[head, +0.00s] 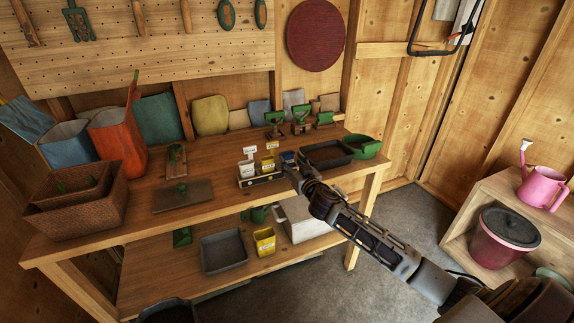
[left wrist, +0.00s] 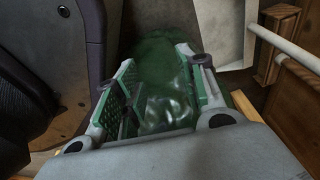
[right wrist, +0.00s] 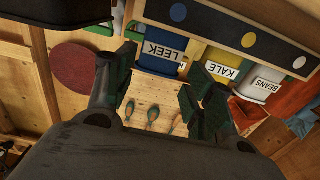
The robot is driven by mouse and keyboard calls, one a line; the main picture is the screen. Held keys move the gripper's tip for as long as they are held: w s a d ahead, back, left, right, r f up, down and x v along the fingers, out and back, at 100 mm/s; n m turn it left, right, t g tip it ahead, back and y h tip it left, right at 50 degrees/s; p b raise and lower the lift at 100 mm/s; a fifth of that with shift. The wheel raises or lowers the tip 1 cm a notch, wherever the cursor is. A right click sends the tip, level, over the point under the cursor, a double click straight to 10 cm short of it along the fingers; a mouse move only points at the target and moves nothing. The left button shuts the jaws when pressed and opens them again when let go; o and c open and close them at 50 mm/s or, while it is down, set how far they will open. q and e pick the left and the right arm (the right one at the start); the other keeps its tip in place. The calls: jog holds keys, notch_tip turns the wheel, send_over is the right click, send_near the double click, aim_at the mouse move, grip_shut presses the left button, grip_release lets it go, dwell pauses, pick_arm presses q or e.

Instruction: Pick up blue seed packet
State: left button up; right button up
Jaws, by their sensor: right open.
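The blue seed packet, labelled LEEK (right wrist: 160,55), stands in a dark rack (right wrist: 230,28) in the right wrist view. In the head view the blue packet (head: 287,157) shows at the rack's right end, partly behind my right gripper (head: 292,172). The right gripper (right wrist: 155,90) is open, its fingers apart in front of the blue packet; I cannot tell whether they touch it. My left gripper (left wrist: 158,85) shows only in its wrist view, fingers apart above a shiny green thing (left wrist: 160,60).
A yellow KALE packet (right wrist: 222,65) and a white BEANS packet (right wrist: 262,83) stand beside the blue one. A dark tray (head: 326,155) and a green pot (head: 364,146) are to the rack's right. A flat brown tray (head: 183,196) lies left on the bench.

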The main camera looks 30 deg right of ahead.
aim_at(288, 157)
jog(key=shift+w, duration=0.25)
dwell(0.3)
jog(key=shift+w+d, duration=0.1)
jog(key=shift+w, duration=0.6)
jog(key=shift+w+d, duration=0.1)
jog(key=shift+w, duration=1.65)
jog(key=c, duration=0.6)
jog(key=shift+o, duration=0.2)
jog(key=shift+r, duration=0.15)
